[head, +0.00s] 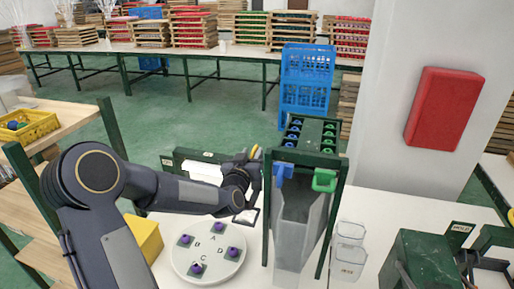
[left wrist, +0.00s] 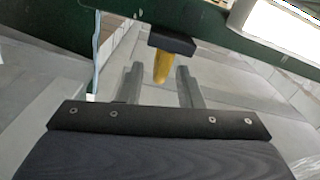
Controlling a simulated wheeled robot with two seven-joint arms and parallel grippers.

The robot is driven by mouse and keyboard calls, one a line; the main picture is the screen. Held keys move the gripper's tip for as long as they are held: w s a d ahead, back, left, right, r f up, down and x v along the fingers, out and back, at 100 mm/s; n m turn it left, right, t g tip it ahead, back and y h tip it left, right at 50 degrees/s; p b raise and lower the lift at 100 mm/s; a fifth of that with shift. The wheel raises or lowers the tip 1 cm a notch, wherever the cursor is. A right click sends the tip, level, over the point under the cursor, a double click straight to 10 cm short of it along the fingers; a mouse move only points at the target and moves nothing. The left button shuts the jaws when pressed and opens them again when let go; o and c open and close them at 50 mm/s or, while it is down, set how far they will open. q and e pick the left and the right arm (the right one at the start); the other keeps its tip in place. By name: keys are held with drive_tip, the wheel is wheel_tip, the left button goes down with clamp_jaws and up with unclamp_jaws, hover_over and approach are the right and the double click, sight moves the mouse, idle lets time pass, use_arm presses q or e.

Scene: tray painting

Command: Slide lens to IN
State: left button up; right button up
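My left gripper (head: 250,160) reaches in from the left to a dark green frame behind the round white plate. In the left wrist view its two grey fingers (left wrist: 160,88) are apart. A yellow peg (left wrist: 162,68) under a black block sits between and just beyond the fingertips, with gaps visible on both sides. Some yellow also shows at the gripper in the head view (head: 256,149). A small dark-rimmed square pane (head: 246,217), perhaps the lens, shows below the gripper. The IN mark cannot be read. My right gripper is not in view.
The round white plate (head: 208,253) carries purple-topped pieces by letters. A dark green stand (head: 328,160) with blue and green clips and a grey chute is close right of the gripper. Clear containers (head: 348,262) and a green box (head: 425,262) stand further right.

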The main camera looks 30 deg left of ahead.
use_arm(q)
drive_tip(key=shift+p+x, duration=0.3)
drive_tip(key=shift+x, duration=1.3)
drive_tip(key=shift+d, duration=0.1)
drive_tip(key=shift+c, duration=0.3)
clamp_jaws()
